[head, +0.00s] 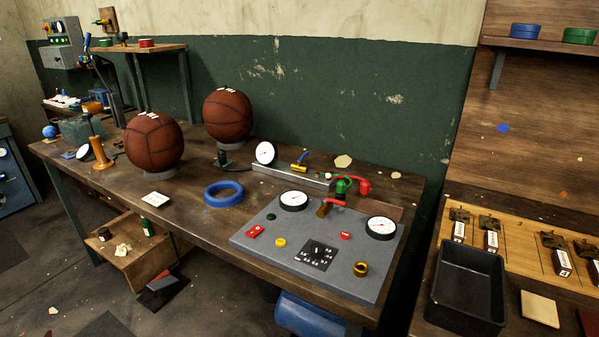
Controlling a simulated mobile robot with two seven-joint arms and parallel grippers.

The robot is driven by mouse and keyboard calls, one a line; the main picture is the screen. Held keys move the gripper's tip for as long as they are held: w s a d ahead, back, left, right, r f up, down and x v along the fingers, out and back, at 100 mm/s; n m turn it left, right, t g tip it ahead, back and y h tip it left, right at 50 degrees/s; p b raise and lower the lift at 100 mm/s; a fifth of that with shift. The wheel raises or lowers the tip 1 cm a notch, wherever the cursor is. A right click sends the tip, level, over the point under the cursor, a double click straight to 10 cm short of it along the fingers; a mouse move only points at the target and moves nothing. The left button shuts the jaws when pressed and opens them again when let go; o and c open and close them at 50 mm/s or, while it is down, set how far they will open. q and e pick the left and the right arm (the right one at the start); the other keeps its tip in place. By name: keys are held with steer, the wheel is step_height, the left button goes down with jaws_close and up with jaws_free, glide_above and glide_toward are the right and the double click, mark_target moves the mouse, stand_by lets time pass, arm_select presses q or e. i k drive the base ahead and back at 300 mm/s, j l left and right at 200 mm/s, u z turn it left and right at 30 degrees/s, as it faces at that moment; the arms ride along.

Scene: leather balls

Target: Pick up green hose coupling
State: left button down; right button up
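A small green piece that looks like the hose coupling (343,184) is at the back edge of the grey panel (340,259), towards the right end of the workbench. A similar red coupling (363,187) is close beside it on the right. A red-handled brass part (324,208) lies just in front of it. The green piece's lower part is partly hidden among these fittings, and I cannot tell what it rests on. Neither of my grippers is in view.
Two leather balls (154,143) (228,115) stand on the wooden workbench (184,205). White gauges (293,200) (381,228) rise from the panel. A black bin (468,287) stands at right.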

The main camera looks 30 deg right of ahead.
mark_target(341, 185)
steer(key=z, duration=1.15)
